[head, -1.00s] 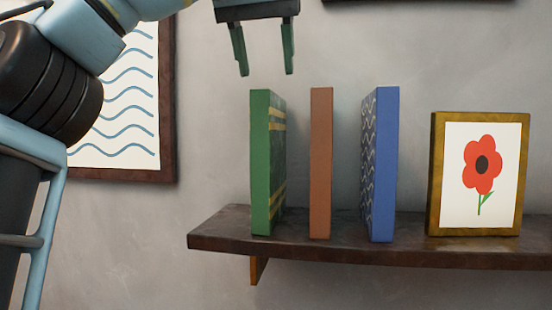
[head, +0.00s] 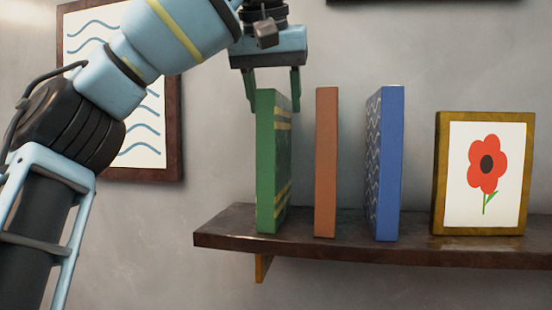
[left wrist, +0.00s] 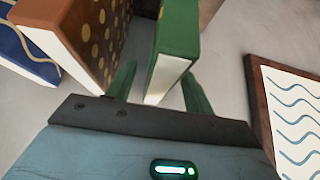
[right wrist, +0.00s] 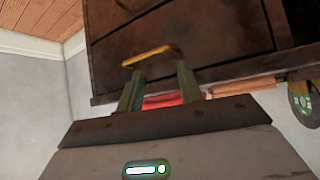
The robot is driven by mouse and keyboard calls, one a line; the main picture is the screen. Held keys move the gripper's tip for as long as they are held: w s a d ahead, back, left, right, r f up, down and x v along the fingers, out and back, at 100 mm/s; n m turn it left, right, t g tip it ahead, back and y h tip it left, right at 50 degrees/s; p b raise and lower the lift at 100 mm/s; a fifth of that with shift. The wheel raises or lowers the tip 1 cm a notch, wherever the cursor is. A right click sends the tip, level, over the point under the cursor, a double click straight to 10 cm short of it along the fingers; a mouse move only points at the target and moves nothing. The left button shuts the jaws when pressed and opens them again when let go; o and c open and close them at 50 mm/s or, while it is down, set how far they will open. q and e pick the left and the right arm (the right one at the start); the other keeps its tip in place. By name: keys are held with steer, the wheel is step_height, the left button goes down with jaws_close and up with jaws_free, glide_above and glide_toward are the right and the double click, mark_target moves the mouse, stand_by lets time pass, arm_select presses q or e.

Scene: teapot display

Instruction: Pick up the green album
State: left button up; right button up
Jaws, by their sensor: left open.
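The green album (head: 267,165) stands upright at the left end of the dark wooden shelf (head: 330,247), its yellow bands showing on one side. My left gripper (head: 272,103) is open above it, pointing down, with its fingers at either side of the album's top edge. In the left wrist view the green album (left wrist: 176,35) sits between the two spread fingers, with gaps on both sides. My right gripper (right wrist: 157,85) shows only in its wrist view; its fingers are apart, near a yellow handle (right wrist: 150,54) and a red thing (right wrist: 163,99).
A brown book (head: 326,165) stands just right of the album with a gap; it also shows in the left wrist view (left wrist: 90,35). A blue book (head: 389,165) and a framed flower picture (head: 440,180) stand further right. A wave picture (head: 150,173) hangs at left.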

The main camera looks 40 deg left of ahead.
arm_select(q)
steer(key=shift+w+a+f, duration=0.15)
steer(key=shift+w+f, duration=0.15)
steer(key=shift+f, duration=0.15)
steer(key=shift+s, duration=0.1)
steer(key=shift+c, duration=0.7)
jaws_close()
